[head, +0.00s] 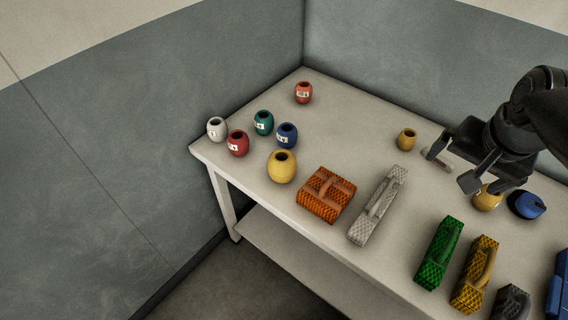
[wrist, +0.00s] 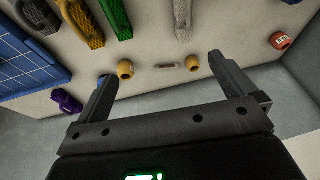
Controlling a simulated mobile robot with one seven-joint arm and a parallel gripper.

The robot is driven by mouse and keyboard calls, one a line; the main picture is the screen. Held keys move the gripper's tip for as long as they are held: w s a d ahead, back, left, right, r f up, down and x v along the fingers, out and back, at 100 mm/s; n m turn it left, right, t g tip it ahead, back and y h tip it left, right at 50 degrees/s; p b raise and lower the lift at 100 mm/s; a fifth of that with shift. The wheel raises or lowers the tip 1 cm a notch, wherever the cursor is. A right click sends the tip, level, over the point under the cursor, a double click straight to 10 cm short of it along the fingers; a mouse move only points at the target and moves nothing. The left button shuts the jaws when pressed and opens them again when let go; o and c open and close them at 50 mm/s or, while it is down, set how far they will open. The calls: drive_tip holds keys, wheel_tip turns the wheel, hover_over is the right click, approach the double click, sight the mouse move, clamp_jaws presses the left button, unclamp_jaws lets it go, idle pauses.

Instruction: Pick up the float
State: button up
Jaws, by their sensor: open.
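Several barrel-shaped floats with a dark hole on top stand on the table, and I cannot tell which one the task names. A small yellow float (head: 407,139) stands left of my gripper (head: 453,166). Another yellow float (head: 488,198) is partly hidden behind my gripper. Both also show in the wrist view, one right (wrist: 192,63) and one left (wrist: 125,69).
At the left stand white (head: 216,128), red (head: 238,143), green (head: 263,122), blue (head: 286,135), larger yellow (head: 282,167) and orange-red (head: 303,92) floats. Mesh blocks with handles, orange (head: 318,205), grey (head: 365,226) and green (head: 438,254), line the front. A blue round thing (head: 527,205) is right. Walls enclose the back.

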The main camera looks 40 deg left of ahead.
drive_tip(key=w+a+f+g, duration=0.1)
drive_tip(key=w+a, duration=0.1)
drive_tip(key=a, duration=0.3)
drive_tip(key=w+a+f, duration=0.2)
drive_tip(key=a, duration=0.4)
drive_tip(key=n+g, duration=0.1)
drive_tip(key=g, duration=0.2)
hover_over(280, 157)
drive_tip(key=f, duration=1.1)
drive_tip(key=d+f, duration=0.1)
drive_tip(key=f, duration=0.4)
drive_tip(key=shift+w+f, duration=0.2)
drive_tip(key=shift+f, duration=0.05)
drive_tip(key=shift+s+a+f, duration=0.1)
drive_tip(key=shift+a+f, duration=0.15)
wheel_tip(280, 157, down, 5)
drive_tip(key=shift+a+r, duration=0.15)
drive_tip(key=shift+r, duration=0.05)
wheel_tip(280, 157, down, 6)
drive_tip(key=shift+w+a+r, duration=0.1)
drive_tip(key=shift+w, duration=0.1)
drive_tip(key=c, duration=1)
